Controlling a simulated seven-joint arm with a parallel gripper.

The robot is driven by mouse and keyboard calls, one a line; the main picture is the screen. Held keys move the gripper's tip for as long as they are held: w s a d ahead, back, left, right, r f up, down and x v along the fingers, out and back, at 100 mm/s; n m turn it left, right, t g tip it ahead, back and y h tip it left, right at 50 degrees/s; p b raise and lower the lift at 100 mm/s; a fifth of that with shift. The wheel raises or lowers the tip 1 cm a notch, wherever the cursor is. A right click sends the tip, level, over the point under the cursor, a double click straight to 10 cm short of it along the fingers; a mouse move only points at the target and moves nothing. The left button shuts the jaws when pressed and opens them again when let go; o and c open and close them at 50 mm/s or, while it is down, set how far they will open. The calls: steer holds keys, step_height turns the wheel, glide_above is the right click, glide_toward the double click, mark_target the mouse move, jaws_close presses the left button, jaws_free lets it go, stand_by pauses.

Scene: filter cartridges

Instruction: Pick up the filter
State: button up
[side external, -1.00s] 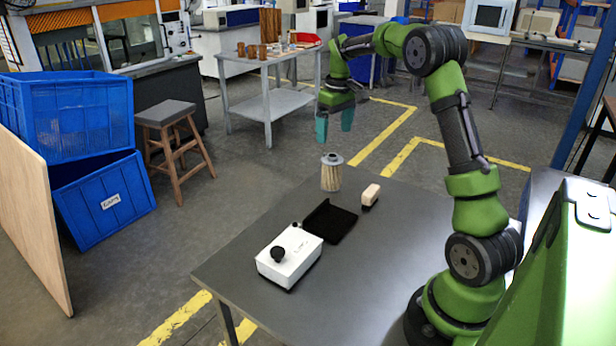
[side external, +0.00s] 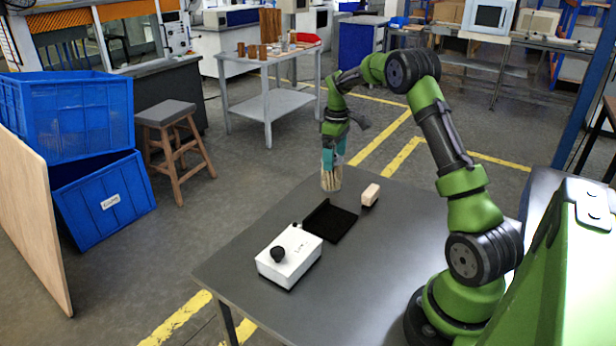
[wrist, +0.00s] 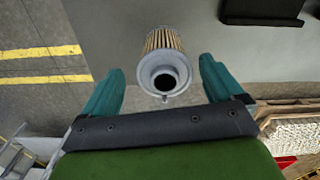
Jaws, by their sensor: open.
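The filter (side external: 331,180) is a pleated tan cylinder with a grey end cap, standing upright near the far edge of the dark grey table. In the wrist view the filter (wrist: 164,64) shows its round cap with a dark central hole facing my camera. My gripper (side external: 333,158) is lowered over the top of the filter, with its teal fingers at the upper part of it. In the wrist view my gripper (wrist: 158,84) is open, with one finger on each side of the filter and a visible gap on both sides. The filter's top is partly hidden in the side view.
A white box with a black knob (side external: 289,262) stands nearer the front. The table (side external: 390,250) is bare on its right part.

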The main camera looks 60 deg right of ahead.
steer(key=f, duration=0.5)
steer(key=shift+w+a+f, duration=0.25)
steer(key=shift+f, duration=0.1)
